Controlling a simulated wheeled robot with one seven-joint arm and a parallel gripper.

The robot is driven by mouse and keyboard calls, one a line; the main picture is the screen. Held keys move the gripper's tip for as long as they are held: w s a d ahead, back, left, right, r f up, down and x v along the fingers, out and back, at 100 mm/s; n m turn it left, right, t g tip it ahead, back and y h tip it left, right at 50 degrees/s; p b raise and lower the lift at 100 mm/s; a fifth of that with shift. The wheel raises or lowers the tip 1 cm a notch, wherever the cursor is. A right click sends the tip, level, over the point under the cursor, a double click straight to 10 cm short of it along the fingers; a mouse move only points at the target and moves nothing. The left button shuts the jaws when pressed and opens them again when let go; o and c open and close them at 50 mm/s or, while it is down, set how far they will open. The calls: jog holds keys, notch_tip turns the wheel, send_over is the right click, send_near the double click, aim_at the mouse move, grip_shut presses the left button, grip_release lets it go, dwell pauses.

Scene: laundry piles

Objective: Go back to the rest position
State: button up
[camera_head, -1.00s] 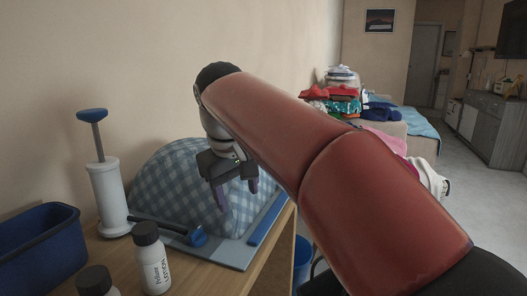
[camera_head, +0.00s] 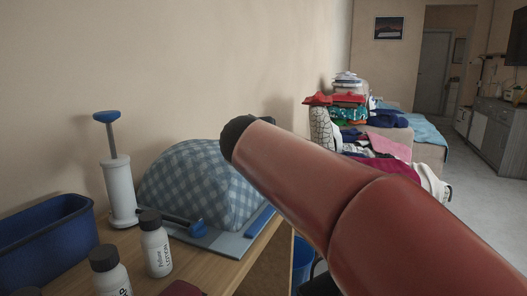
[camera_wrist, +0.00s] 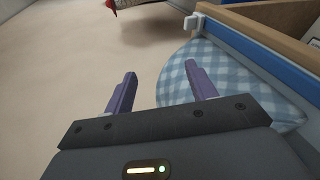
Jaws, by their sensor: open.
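My gripper (camera_wrist: 162,88) shows in the wrist view, with its two purple fingers spread apart and nothing between them. In the head view my red arm crosses the right half and hides the gripper. The blue checkered cloth mound (camera_head: 192,180) lies on the desk. It also shows in the wrist view (camera_wrist: 222,80), just beyond the right finger. The fingers appear apart from the cloth.
On the desk (camera_head: 190,272) stand a blue bin (camera_head: 45,245), a white pump (camera_head: 120,190) with a blue handle and white bottles (camera_head: 156,250). A blue-handled tool (camera_head: 190,227) lies by the cloth. Folded clothes (camera_head: 348,100) are piled at the back. The floor (camera_head: 480,200) at right is clear.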

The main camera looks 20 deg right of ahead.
jog(key=s+a+f+m+g+y, duration=0.1)
jog(key=s+f+m+g+y, duration=0.2)
jog(key=s+f+m, duration=0.4)
jog(key=s+a+f+m+g+y, duration=0.1)
jog(key=s+f+m+g+y, duration=0.2)
jog(key=s+f, duration=1.4)
jog(key=s+m, duration=0.3)
jog(key=m, duration=0.1)
jog(key=shift+s+a+f+g, duration=0.2)
jog(key=shift+s+a+g, duration=0.1)
jog(key=shift+s+a, duration=0.05)
